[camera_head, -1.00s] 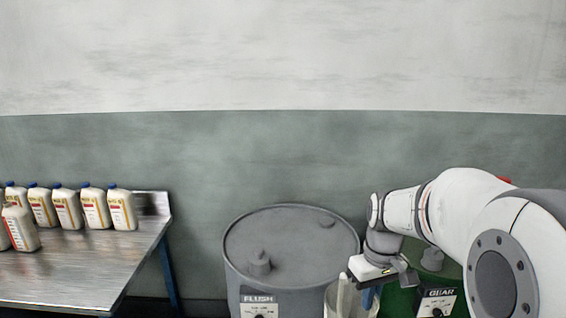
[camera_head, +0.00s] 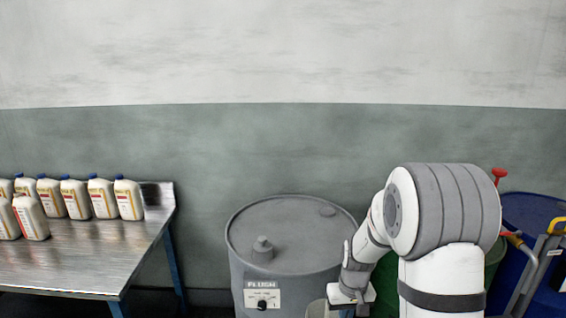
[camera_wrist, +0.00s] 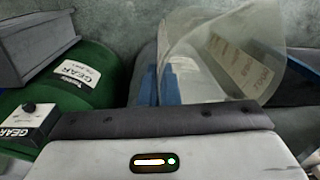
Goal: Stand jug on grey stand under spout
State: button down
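The jug is a clear, pale vessel with a printed scale. In the wrist view the jug (camera_wrist: 222,60) looks tilted, its wide mouth toward the upper right. In the head view the jug (camera_head: 317,309) shows only partly at the bottom edge, in front of the grey drum. My gripper (camera_wrist: 172,82) has blue fingers at the jug's side and seems shut on it; the exact grip, likely at the handle, is hidden. In the head view my gripper (camera_head: 346,303) hangs low, right of the jug. I cannot make out the grey stand or spout for certain.
A grey drum (camera_head: 290,235) with a labelled dial stands behind the jug. A green drum marked GEAR (camera_wrist: 75,88) carries a grey block (camera_wrist: 30,40). A blue drum (camera_head: 530,215) and yellow-handled trolley (camera_head: 540,262) are right. Several bottles stand on the metal table (camera_head: 90,260).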

jog(key=shift+m, duration=0.6)
jog(key=f, duration=0.2)
jog(key=a+f, duration=0.1)
jog(key=f, duration=0.4)
jog(key=shift+w+a+f, duration=0.15)
jog(key=shift+w+f, duration=0.2)
jog(key=shift+w, duration=0.05)
